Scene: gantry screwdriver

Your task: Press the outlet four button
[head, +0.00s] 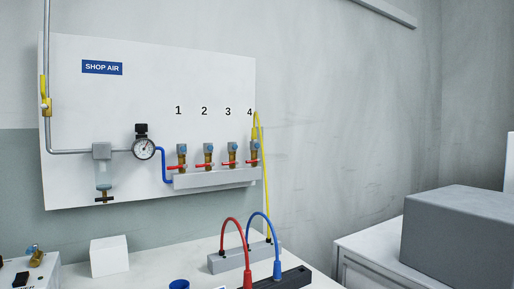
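On the white SHOP AIR panel (110,110), several brass outlets stand in a row on a grey manifold (215,179), under the numbers 1 to 4. Outlet four (254,158) is the rightmost, at the panel's right edge. A small round blue part (254,146), which looks like its button, is on its front, with a red lever below. A yellow hose (263,170) arches above outlet four and hangs down to the right of it. Outlet three (232,155) is just left and has a similar blue part. My gripper is not in view.
A gauge (144,149), a filter (102,170) and a yellow-handled valve (45,98) are on the panel's left. Below, a white bench holds a grey block (228,262) with red and blue hoses (266,222). A grey box (460,235) stands at right.

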